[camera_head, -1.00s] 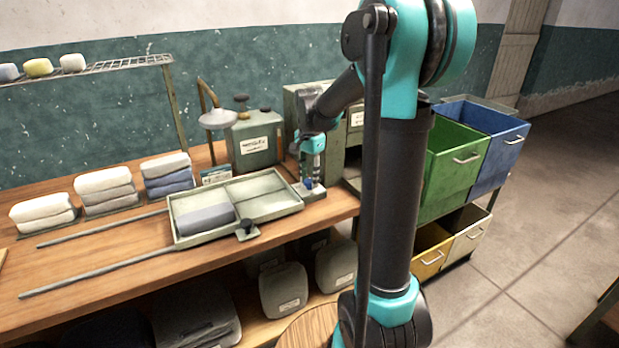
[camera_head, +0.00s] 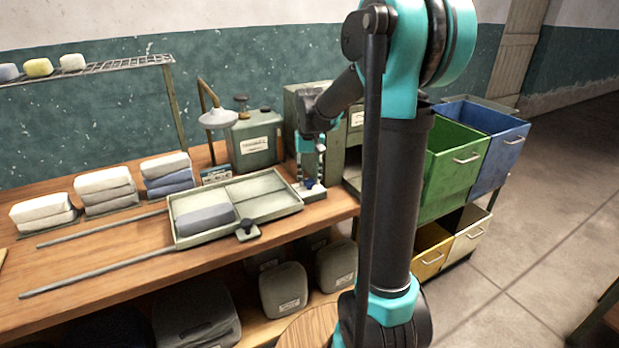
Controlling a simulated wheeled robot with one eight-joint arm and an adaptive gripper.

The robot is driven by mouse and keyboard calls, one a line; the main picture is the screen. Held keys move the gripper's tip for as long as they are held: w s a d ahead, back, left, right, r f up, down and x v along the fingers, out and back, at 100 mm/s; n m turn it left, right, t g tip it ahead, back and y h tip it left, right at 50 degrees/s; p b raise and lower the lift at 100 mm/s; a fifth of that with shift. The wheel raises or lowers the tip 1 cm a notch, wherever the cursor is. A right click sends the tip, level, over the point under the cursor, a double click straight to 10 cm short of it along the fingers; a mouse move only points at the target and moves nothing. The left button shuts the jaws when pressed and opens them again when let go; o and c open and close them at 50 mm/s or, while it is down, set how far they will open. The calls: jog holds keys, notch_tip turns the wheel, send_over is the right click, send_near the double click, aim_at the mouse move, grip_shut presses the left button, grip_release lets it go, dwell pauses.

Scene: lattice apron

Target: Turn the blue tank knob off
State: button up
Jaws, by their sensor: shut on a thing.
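The blue knob (camera_head: 309,183) sits on a small pale base (camera_head: 314,193) near the table's right front edge, just right of the tray. My gripper (camera_head: 310,178) points down over this knob and is shut on it; the fingers partly hide the knob. The knob's exact turn angle is too small to tell. A grey-green tank (camera_head: 254,143) with a pale label and a dark cap stands behind the tray, left of my gripper.
A divided tray (camera_head: 265,206) with a grey block lies left of my gripper, and a dark knob (camera_head: 247,231) is at its front edge. A lamp-like shade (camera_head: 218,118) stands behind. Folded stacks (camera_head: 105,190) lie left. Green (camera_head: 455,165) and blue (camera_head: 500,150) bins stand right.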

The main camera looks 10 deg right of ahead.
aim_at(310, 181)
jog(key=n, duration=0.3)
jog(key=shift+n, duration=0.5)
jog(key=o, duration=1.2)
jog(key=shift+c, duration=0.2)
notch_tip(310, 181, up, 12)
jog(key=shift+f, duration=0.1)
